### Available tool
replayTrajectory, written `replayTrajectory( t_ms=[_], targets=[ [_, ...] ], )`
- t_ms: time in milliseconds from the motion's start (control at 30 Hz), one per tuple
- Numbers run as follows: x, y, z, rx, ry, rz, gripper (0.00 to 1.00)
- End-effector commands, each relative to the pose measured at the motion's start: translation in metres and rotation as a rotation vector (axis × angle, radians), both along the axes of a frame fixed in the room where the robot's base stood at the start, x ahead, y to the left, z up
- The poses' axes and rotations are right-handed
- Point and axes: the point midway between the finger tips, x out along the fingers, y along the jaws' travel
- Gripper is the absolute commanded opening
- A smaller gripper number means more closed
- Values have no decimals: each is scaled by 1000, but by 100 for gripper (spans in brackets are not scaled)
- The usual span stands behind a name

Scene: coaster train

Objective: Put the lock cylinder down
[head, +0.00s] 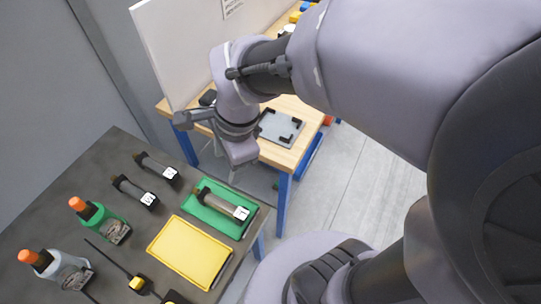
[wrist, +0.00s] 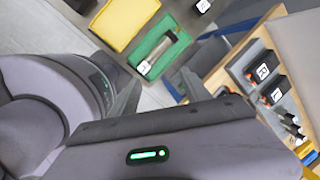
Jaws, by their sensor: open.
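A grey cylinder with a dark end and a white label, which looks like the lock cylinder (head: 222,203), lies on its side in a green tray (head: 190,219) on the dark table. It also shows in the wrist view (wrist: 164,53), in the green tray (wrist: 137,59) beyond my fingers. My gripper (wrist: 158,92) is open, with nothing between its fingers. It is apart from the cylinder; in the head view my gripper is seen above and behind the tray, its fingertips hard to make out.
A yellow tray (head: 190,252) lies beside the green one. Two dark labelled pieces (head: 135,191) (head: 156,166) and orange-capped bottles (head: 100,218) (head: 56,268) stand or lie left. A wooden workbench (head: 283,154) with a grey plate (head: 279,127) is behind.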

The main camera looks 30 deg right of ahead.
Motion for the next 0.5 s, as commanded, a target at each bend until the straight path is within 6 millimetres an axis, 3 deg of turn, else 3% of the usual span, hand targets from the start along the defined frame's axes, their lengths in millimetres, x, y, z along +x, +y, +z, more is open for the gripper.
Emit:
replayTrajectory(
  t_ms=[33,100,200,300,500],
  targets=[
    [-16,-4,31,-44,-139,210,56],
    [-39,-9,53,-137,-277,517,56],
    [-64,-12,70,-272,-415,840,56],
    [-76,-14,76,-357,-480,1012,56],
    [-79,-14,77,-383,-495,1066,56]
  ],
)
